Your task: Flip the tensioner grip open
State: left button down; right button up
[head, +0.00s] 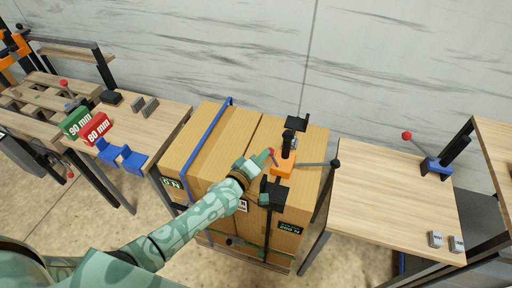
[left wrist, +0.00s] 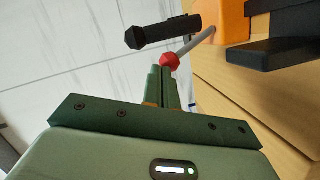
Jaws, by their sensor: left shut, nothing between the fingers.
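The orange tensioner (head: 284,168) sits on top of the cardboard boxes, with black parts above and below it. A rod with a black knob (head: 336,163) sticks out to its right. A short lever with a red knob (head: 270,152) points toward my left gripper (head: 262,161). In the left wrist view the red knob (left wrist: 170,61) is right at the tips of my shut left fingers (left wrist: 160,78); I cannot tell whether they touch. A black grip (left wrist: 163,32) and the orange body (left wrist: 234,20) show beyond. The left gripper is empty. My right gripper is not seen.
The strapped cardboard boxes (head: 187,151) carry a blue strap (head: 208,140). A table at left holds green and red blocks (head: 96,128) and blue brackets. A table at right (head: 385,190) has a red-knobbed clamp (head: 432,162) and small grey blocks; its middle is clear.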

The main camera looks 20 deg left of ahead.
pick_arm(q)
jog(key=shift+d+r+m+y+p, duration=0.2)
jog(key=shift+d+m+p, duration=0.2)
jog(key=shift+p, duration=0.2)
jog(key=shift+d+r+m+y+p, duration=0.1)
jog(key=shift+d+m+y+p, duration=0.1)
jog(key=shift+d+m+p, duration=0.3)
pick_arm(e)
jog(key=shift+w+r, duration=0.15)
jog(key=shift+r, duration=1.65)
pick_arm(q)
jog(key=shift+a+r+g+p, duration=0.1)
jog(key=shift+g+p, duration=0.2)
jog(key=shift+p, duration=0.1)
pick_arm(e)
jog(key=shift+a+r, duration=0.1)
jog(key=shift+r, duration=0.05)
